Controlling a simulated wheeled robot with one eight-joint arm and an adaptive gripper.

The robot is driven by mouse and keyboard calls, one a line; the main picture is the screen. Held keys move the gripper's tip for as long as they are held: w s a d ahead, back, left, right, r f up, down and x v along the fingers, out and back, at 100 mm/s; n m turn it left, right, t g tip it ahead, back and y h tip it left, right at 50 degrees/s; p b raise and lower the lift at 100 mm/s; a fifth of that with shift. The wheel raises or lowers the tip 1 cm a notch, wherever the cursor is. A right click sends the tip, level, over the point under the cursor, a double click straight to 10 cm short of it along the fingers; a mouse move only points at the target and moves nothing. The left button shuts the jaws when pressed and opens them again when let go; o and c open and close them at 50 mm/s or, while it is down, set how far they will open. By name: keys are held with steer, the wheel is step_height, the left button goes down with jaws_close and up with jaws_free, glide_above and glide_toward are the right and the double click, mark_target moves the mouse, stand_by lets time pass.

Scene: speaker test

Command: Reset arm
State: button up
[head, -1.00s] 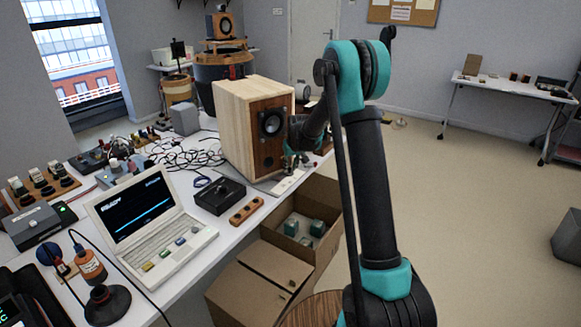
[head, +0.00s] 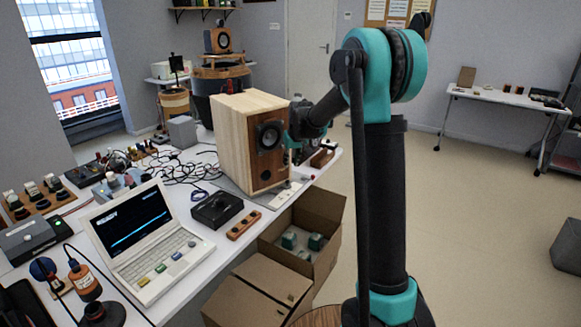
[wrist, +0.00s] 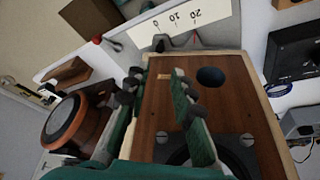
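My gripper (wrist: 158,84) is open in the wrist view, with its green and black fingers apart and nothing seen held between them. Behind the fingers is the brown wooden front of the speaker (wrist: 160,110), with a round dark port and part of a black driver. In the head view the speaker (head: 232,140) stands upright on the bench, pale wood with a dark driver on its front. My gripper (head: 298,145) is just right of its front there, partly hidden by my arm. I cannot tell whether they touch.
The white bench (head: 185,255) holds a laptop (head: 140,240), a black box (head: 215,209) and tangled cables. An open cardboard box (head: 320,215) with green pieces is below the bench edge. Open floor (head: 480,230) lies to the right.

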steer(key=shift+s, duration=0.1)
steer(key=s+d+f+m, duration=0.1)
steer(key=s+d+f, duration=0.2)
steer(key=s, duration=1)
steer(key=s+d+f+m, duration=0.1)
steer(key=s+d, duration=0.4)
steer(key=s, duration=0.8)
steer(key=s+d+f+m+h, duration=0.1)
steer(key=s+d+f, duration=0.3)
steer(key=s, duration=1)
steer(key=shift+d+f, duration=0.3)
steer(key=shift+d, duration=0.15)
